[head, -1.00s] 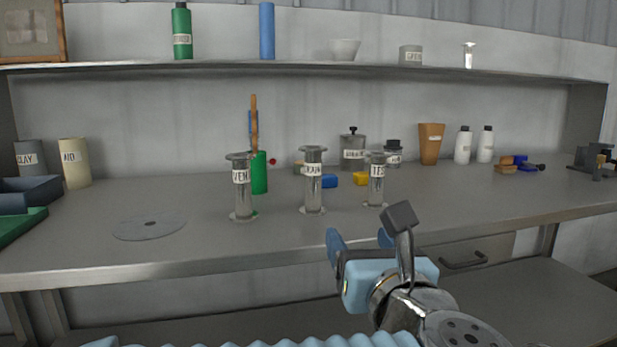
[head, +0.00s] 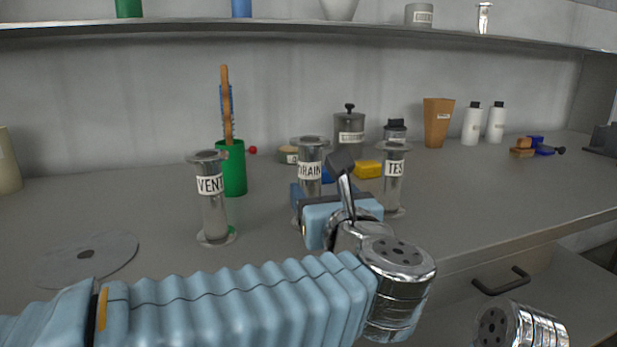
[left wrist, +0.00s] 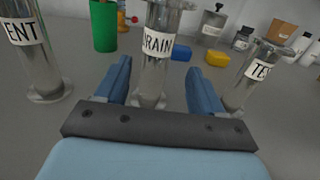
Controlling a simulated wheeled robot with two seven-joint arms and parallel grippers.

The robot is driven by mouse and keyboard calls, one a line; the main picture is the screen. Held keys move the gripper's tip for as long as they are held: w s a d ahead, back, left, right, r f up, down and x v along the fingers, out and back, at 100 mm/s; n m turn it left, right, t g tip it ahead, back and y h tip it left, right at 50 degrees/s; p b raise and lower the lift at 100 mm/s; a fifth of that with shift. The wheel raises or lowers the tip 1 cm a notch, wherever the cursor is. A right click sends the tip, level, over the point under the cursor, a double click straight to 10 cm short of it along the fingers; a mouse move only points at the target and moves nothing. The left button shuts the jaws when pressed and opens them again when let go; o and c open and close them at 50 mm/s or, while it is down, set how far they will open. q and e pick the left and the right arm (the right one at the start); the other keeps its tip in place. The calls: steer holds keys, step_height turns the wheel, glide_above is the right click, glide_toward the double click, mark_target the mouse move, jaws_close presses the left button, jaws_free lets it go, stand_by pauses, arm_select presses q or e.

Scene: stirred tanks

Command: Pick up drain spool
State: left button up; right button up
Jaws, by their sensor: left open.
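The drain spool (head: 309,158) is an upright grey flanged cylinder with a white DRAIN label, standing on the bench. My left gripper (head: 322,190) is open at its lower part and hides its base in the head view. In the left wrist view the drain spool (left wrist: 157,62) stands between the two blue fingers (left wrist: 158,82), nearer the left one. I cannot tell whether either finger touches it. My right gripper is not in view.
The VENT spool (head: 212,200) stands left and the TEST spool (head: 394,180) close on the right. Behind are a green cup (head: 233,170), a yellow block (head: 368,169) and a lidded DRAIN-side canister (head: 349,131). A flat grey disc (head: 60,262) lies at left. A shelf (head: 200,29) runs above.

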mark_target(312, 182)
arm_select(q)
steer(key=shift+x, duration=1.1)
steer(key=x, duration=0.1)
steer(key=p+x, duration=0.1)
steer(key=x, duration=0.1)
steer(key=p+x, duration=0.1)
steer(key=shift+w+a+r, duration=0.15)
steer(key=shift+a+r, duration=0.15)
steer(key=shift+w+a+f, duration=0.1)
steer(key=shift+w, duration=0.4)
jaws_close()
